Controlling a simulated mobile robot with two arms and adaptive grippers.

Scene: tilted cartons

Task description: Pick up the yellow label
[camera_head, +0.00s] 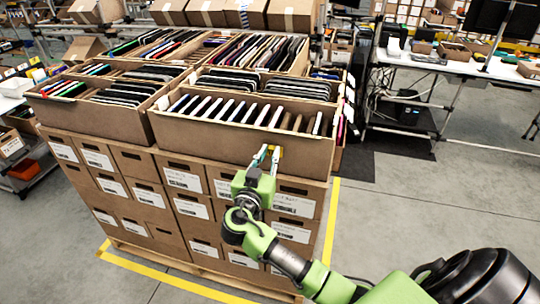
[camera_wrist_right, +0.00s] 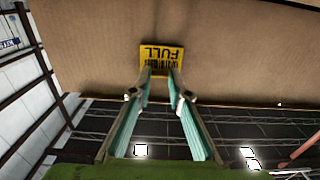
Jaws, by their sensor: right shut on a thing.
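The yellow label (camera_wrist_right: 161,57) is a small rectangle with black print reading "FULL", upside down in the right wrist view, against the brown front of a tilted carton. The same gripper (camera_head: 266,154) shows in the head view in front of the carton (camera_head: 225,140). The fingertips cover part of the label. My left gripper is not in view.
The carton holds a row of upright flat devices and rests on a stack of labelled boxes (camera_head: 185,180) on a pallet. More tilted cartons (camera_head: 95,115) stand left and behind. Yellow floor tape (camera_head: 180,284) surrounds the pallet. Open floor (camera_head: 420,210) lies to the right, with a white table (camera_head: 455,65) beyond.

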